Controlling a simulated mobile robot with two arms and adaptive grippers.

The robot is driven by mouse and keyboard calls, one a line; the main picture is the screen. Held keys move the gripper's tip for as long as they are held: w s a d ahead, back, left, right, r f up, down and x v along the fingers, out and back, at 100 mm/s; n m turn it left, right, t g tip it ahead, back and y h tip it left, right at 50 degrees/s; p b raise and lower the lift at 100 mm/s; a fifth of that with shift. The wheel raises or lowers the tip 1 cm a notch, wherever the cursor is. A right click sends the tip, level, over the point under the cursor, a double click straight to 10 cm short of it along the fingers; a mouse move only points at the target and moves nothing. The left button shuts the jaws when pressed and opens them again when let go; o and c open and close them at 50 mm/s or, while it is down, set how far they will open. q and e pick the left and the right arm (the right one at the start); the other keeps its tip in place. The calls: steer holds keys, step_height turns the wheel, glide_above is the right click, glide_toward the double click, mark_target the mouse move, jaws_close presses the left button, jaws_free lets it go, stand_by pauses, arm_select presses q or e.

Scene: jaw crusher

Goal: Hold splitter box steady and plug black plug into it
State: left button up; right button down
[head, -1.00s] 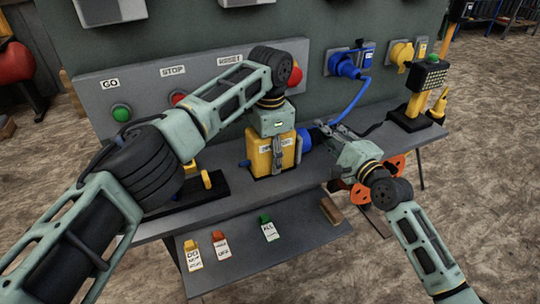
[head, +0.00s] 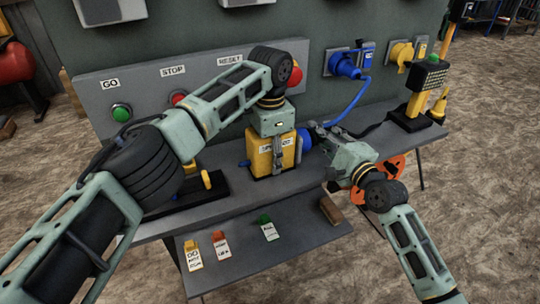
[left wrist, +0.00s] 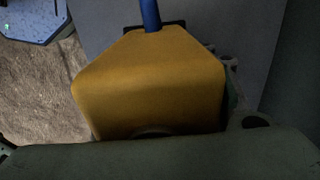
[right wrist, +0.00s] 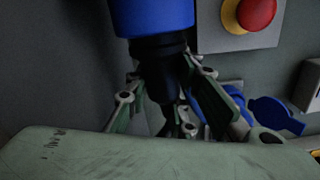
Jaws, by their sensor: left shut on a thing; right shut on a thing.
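The yellow splitter box (head: 260,160) stands upright on the grey bench, with a blue socket (head: 305,141) on its right side. My left gripper (head: 285,149) is shut on the box from above; the box fills the left wrist view (left wrist: 150,85). My right gripper (head: 319,134) is at the box's right side, shut on the black plug (right wrist: 160,65). In the right wrist view the plug's front meets the blue socket (right wrist: 152,18). How deep it sits cannot be told. In the head view my right gripper largely hides the plug.
A panel with GO (head: 121,112), STOP and RESET buttons stands behind. Tagged clips lie on the lower shelf (head: 290,235). A yellow and black stand (head: 424,90) is at right.

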arm_select(q)
steer(key=shift+f, duration=0.1)
arm_select(e)
steer(key=shift+s+a, duration=0.1)
steer(key=shift+a, duration=0.15)
steer(key=c, duration=1.4)
jaws_free()
steer(key=shift+c, duration=0.2)
arm_select(q)
steer(key=o, duration=1.8)
